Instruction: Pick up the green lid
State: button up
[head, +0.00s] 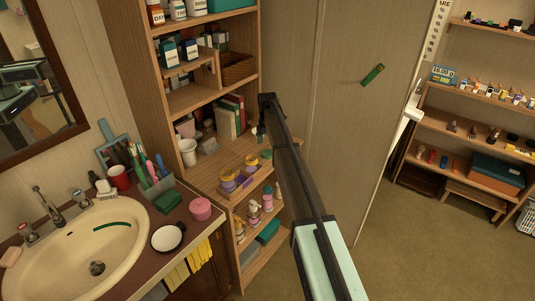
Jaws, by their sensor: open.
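A small green round thing (266,154), which looks like the green lid, is on the shelf of the wooden unit, right of the yellow-topped jars (228,175). It is small, and I cannot tell whether it lies loose or sits on a jar. My arm reaches up from the bottom of the head view. Its dark far end, with my gripper (267,104), is in front of the shelves, above the green thing in the picture and apart from it. My gripper is open; its fingers are small and hard to make out. I see nothing held.
The wooden shelf unit (178,100) holds boxes, books (231,116) and bottles. A sink (100,245) and a counter with a pink jar (201,209), a green box (168,202) and brushes are at left. A panel with a green bar (373,74) stands behind my arm. Floor is clear at right.

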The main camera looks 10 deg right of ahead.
aim_at(267, 153)
notch_tip(267, 153, down, 3)
jog(key=shift+f+p, duration=0.15)
jog(key=shift+p, duration=0.2)
jog(key=c, duration=0.9)
jog(key=shift+o, duration=0.2)
